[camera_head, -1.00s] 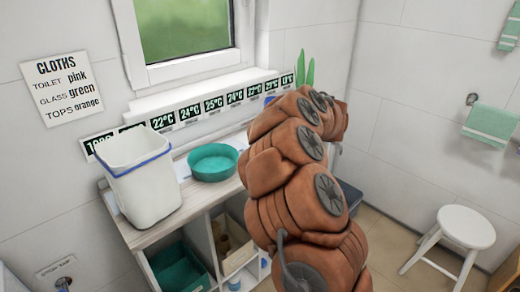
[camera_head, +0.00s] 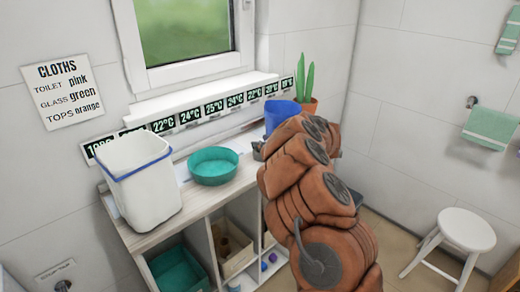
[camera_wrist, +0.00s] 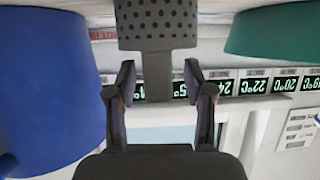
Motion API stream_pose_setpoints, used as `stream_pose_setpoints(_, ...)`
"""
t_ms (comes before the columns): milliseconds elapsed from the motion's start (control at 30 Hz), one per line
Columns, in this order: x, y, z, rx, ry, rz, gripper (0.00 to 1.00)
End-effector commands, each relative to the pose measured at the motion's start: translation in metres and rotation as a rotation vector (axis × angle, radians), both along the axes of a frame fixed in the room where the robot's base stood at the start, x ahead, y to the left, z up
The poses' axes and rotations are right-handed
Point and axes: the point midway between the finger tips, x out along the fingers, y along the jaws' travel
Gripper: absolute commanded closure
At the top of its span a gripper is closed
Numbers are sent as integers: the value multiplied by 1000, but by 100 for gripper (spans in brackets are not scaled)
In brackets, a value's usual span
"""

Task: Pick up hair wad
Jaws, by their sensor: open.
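I cannot make out a hair wad in either view. My gripper (camera_wrist: 160,82) is open in the wrist view, its two dark fingers spread apart. A dark dotted pad on a stem (camera_wrist: 158,28) stands between and beyond the fingers. I cannot tell whether it is part of my gripper. In the head view the gripper end (camera_head: 259,151) is small and mostly hidden by my brown arm, over the counter between the teal bowl (camera_head: 213,168) and the blue container (camera_head: 280,116).
In the wrist view, the blue container (camera_wrist: 45,85) is close on the left and the teal bowl (camera_wrist: 275,32) on the right. A white bin (camera_head: 140,190) stands at the counter's left. A potted plant (camera_head: 307,100) and a row of temperature labels (camera_head: 215,107) are behind.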

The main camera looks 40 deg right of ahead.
Motion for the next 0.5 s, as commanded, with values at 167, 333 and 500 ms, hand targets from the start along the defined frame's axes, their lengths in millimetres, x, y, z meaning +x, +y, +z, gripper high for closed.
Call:
stream_pose_setpoints(167,11,0,-4,1,-2,-3,47)
stream_pose_setpoints(333,12,-1,-5,1,-1,-5,47)
stream_pose_setpoints(500,12,-1,-5,1,-1,-4,57)
